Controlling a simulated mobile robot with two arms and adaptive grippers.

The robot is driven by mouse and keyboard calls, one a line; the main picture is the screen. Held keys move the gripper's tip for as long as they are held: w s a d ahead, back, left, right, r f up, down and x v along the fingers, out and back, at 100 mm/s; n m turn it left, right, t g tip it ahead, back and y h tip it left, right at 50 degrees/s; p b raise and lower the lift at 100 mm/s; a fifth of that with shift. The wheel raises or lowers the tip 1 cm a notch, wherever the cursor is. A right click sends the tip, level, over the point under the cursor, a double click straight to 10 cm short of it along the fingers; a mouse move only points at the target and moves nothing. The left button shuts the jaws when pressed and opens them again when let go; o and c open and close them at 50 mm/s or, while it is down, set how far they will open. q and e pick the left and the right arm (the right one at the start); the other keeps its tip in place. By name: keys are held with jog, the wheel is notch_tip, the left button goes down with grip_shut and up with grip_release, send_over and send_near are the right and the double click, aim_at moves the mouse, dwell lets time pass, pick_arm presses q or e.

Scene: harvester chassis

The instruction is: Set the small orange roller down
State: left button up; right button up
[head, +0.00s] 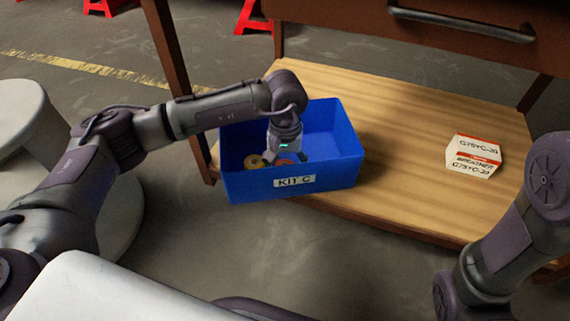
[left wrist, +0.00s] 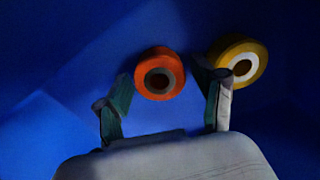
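The small orange roller (left wrist: 142,83), a ring with a grey hub, lies in the blue bin labelled KIT C (head: 345,172). It shows partly under my gripper in the head view (head: 283,162). My left gripper (head: 285,158) reaches down into the bin. In the left wrist view, its two fingers (left wrist: 163,95) stand apart on either side of the orange roller's near edge, with a gap visible at the right. A yellow roller (left wrist: 246,51) lies beside the right finger; it also shows in the head view (head: 255,161). My right gripper is out of view.
The bin stands at the left front of a wooden shelf (head: 410,130). A white and orange box (head: 473,156) sits at the shelf's right. A drawer with a metal handle (head: 460,24) hangs above. The shelf between bin and box is clear.

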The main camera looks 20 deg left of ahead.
pick_arm(q)
notch_tip(320, 180, up, 8)
jog(key=p, duration=0.5)
jog(key=shift+f, duration=0.1)
dwell(0.4)
